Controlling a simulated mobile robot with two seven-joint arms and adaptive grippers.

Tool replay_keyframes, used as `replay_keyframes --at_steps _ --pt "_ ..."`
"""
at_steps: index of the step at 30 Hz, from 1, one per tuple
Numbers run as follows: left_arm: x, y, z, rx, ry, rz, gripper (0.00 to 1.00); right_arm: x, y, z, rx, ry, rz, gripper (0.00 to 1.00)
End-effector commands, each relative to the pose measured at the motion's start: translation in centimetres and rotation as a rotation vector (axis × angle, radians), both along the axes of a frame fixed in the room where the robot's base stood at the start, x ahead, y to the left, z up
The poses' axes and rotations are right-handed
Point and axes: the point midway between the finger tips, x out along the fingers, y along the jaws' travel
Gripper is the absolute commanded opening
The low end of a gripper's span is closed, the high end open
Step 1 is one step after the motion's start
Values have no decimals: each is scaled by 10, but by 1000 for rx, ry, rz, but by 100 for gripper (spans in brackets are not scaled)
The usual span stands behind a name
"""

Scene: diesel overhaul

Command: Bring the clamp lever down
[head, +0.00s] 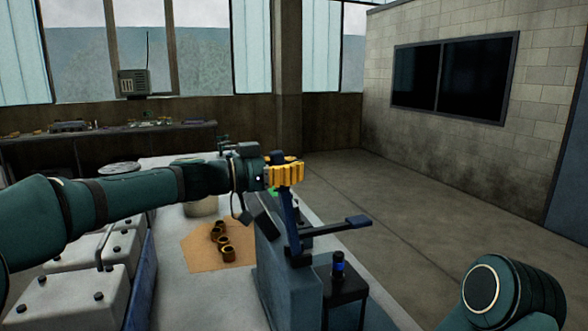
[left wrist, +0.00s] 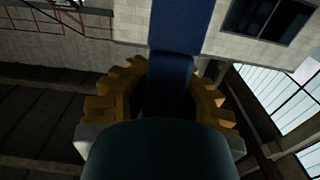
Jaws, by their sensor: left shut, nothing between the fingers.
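The clamp lever (head: 289,212) is a dark blue bar standing nearly upright on a blue-grey fixture (head: 277,265). An arm with a flat dark end (head: 357,222) reaches right from the clamp. My left gripper (head: 286,174), with yellow ridged fingers, is at the top of the lever and hides its upper end. In the left wrist view a blue bar (left wrist: 170,70) runs up from between the yellow fingers of the left gripper (left wrist: 152,85). The gripper is shut with nothing held; whether it touches the bar cannot be told. My right gripper is out of view.
A dark stand (head: 343,287) with a black and blue part is right of the fixture. Several brass rings (head: 222,240) lie on a brown sheet (head: 195,257) on the bench. Light boxes (head: 70,300) stand at left. Open floor (head: 430,220) lies to the right.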

Motion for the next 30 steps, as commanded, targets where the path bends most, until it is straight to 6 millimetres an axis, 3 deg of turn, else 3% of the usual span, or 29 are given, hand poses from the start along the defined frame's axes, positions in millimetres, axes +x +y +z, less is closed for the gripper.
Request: replay_keyframes --at_steps 22,30 --pt "4 -5 2 49 15 5 0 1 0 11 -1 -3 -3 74" --pt "8 -14 4 114 36 4 0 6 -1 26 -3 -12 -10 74"
